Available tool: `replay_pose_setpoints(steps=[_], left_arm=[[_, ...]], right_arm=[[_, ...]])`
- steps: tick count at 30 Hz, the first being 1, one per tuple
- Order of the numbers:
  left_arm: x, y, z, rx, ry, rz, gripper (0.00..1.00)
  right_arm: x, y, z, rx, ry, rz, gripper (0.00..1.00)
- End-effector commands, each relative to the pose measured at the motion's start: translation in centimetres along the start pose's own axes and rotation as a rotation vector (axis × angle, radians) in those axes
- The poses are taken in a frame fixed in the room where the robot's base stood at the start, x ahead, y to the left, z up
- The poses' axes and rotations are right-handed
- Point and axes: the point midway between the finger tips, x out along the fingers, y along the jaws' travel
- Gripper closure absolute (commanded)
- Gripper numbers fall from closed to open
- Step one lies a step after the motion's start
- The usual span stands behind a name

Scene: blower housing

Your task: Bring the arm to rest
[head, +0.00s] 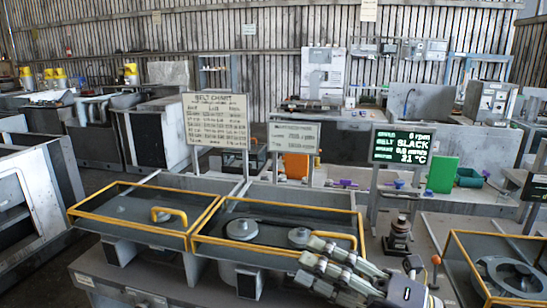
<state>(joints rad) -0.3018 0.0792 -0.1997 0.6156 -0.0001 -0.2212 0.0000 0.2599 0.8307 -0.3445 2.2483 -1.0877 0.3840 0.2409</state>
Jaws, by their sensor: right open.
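My right gripper (309,257) is at the bottom centre, over the front edge of the middle yellow-framed tray (205,241). Its fingers are spread and point up and to the left, with nothing visible between them. In that tray are a larger grey pulley (241,229) and a smaller one (299,236); the fingertips appear just in front of the smaller one. I cannot tell whether they touch the frame. My left gripper is not in view.
A second yellow-framed tray (75,213) is on the left, another (455,268) on the right. A belt chart board (217,120) and a display reading SLACK (402,146) stand behind. A dark fixture (398,238) and an orange-topped knob (436,260) are right of the gripper.

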Motion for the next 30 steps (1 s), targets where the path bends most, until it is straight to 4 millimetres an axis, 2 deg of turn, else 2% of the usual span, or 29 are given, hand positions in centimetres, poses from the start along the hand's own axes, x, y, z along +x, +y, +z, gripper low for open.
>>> replay_pose_setpoints(steps=[4,7,11,14,17,18,20,22,25,30], left_arm=[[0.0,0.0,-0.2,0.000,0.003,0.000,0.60],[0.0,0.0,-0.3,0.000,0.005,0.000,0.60],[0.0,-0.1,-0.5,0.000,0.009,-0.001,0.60],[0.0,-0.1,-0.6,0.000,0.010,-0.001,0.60],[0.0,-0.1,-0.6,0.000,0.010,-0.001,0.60],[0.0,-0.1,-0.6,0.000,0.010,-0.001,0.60],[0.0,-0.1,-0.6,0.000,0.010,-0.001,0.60],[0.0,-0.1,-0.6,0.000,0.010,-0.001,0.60],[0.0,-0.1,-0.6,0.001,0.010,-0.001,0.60],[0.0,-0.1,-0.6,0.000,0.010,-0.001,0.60]], right_arm=[[-1.2,0.7,3.8,0.253,-0.299,0.149,0.53],[-3.5,-0.9,6.5,0.428,-0.514,0.198,0.53],[-7.6,-5.2,8.6,0.664,-0.800,0.205,0.53],[-11.3,-9.8,8.5,0.848,-1.018,0.165,0.53],[-15.3,-14.8,6.5,1.033,-1.229,0.085,0.53],[-16.8,-16.8,5.1,1.110,-1.311,0.041,0.53],[-19.1,-19.6,2.5,1.220,-1.426,-0.035,0.53],[-21.4,-22.4,-1.2,1.346,-1.548,-0.136,0.53],[-24.0,-25.1,-6.6,1.499,-1.683,-0.287,0.53],[-26.6,-26.8,-15.0,1.699,-1.824,-0.528,0.53]])
